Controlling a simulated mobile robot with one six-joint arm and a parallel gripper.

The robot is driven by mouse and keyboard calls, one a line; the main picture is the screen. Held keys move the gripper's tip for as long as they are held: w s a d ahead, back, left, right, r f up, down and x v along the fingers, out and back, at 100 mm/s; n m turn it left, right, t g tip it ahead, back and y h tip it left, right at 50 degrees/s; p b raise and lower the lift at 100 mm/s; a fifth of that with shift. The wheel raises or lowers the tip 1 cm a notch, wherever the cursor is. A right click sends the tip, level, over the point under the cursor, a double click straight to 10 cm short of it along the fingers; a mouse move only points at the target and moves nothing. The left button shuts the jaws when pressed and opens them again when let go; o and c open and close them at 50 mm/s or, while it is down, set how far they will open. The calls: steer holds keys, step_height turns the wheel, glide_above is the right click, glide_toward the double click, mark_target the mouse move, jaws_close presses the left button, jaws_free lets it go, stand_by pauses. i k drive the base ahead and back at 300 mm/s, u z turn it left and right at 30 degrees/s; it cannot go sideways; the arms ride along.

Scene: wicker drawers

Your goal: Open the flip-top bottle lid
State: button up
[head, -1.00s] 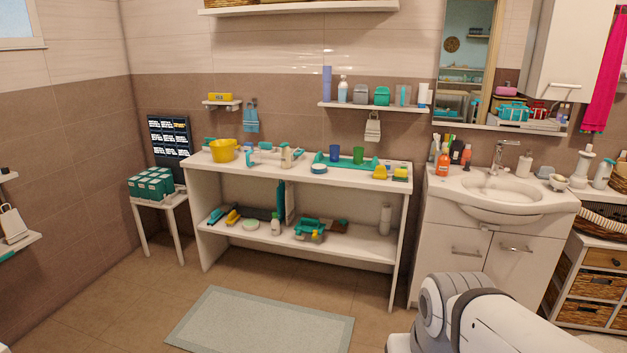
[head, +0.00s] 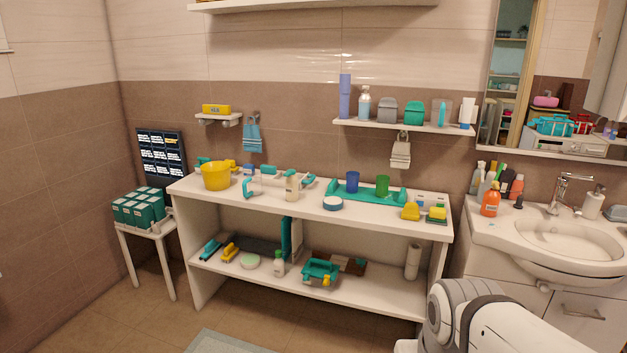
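Several bottles are in the head view, and I cannot tell which one has the flip-top lid. A cream bottle (head: 292,189) stands upright on the white table's top. A small white bottle with a green cap (head: 279,265) stands on its lower shelf. An orange bottle (head: 490,204) stands on the sink counter. A pale blue bottle (head: 364,105) stands on the wall shelf. The lids are too small to tell open from shut. My gripper is out of view; only part of my white and grey arm shows at the lower right.
The white table (head: 330,215) holds a yellow bucket (head: 215,178), a teal tray (head: 340,190), cups and sponges. A stool with teal boxes (head: 138,208) stands at left. A sink (head: 560,240) is at right. Floor at the front left is clear, with a grey mat (head: 228,343).

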mark_target(290, 171)
steer(key=u, duration=0.8)
steer(key=i, duration=2.7)
steer(key=z, duration=0.75)
